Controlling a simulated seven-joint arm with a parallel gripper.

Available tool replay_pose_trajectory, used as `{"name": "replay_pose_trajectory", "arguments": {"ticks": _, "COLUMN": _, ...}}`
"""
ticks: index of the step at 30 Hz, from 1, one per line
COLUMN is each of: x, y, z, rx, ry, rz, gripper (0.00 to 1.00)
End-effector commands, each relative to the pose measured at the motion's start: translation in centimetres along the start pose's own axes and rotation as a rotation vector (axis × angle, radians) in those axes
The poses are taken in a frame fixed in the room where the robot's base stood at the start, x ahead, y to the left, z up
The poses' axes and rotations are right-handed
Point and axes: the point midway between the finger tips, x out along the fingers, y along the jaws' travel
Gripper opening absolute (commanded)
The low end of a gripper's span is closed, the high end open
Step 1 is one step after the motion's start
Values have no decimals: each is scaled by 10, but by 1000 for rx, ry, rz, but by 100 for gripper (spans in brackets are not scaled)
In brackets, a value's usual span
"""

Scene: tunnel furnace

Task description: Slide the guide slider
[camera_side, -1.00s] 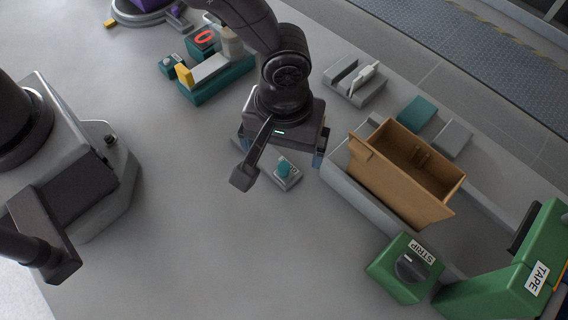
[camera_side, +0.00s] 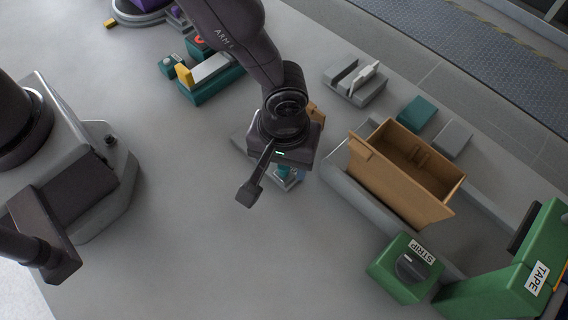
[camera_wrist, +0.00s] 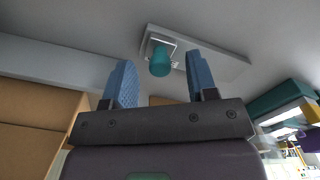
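The guide slider seems to be the small teal knob (camera_side: 284,173) on a grey plate with a light base. In the wrist view the teal knob (camera_wrist: 160,62) stands on a long grey rail or plate (camera_wrist: 205,50), with a light frame around its base. My gripper (camera_wrist: 162,78) is open, its two blue fingers apart, and the knob appears between and beyond their tips. In the side view my gripper (camera_side: 292,169) is right over the knob and partly hides it. I cannot tell whether a finger touches it.
An open cardboard box (camera_side: 400,190) stands on a grey conveyor or bed to the right. A green STRIP box (camera_side: 404,268) and a green TAPE unit (camera_side: 500,290) are at lower right. A teal fixture (camera_side: 212,80) lies at upper left.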

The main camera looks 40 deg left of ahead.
Motion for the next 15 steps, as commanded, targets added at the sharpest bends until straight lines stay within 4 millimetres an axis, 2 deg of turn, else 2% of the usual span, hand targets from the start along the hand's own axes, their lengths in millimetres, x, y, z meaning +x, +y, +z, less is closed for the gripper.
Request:
{"name": "replay_pose_trajectory", "arguments": {"ticks": 1, "x": 0, "y": 0, "z": 0, "rx": 0, "ry": 0, "rz": 0, "gripper": 41}}
{"name": "replay_pose_trajectory", "arguments": {"ticks": 5, "x": 0, "y": 0, "z": 0, "rx": 0, "ry": 0, "rz": 0, "gripper": 11}}
{"name": "replay_pose_trajectory", "arguments": {"ticks": 15, "x": 0, "y": -5, "z": -3, "rx": -1, "ry": 0, "rz": -1, "gripper": 9}}
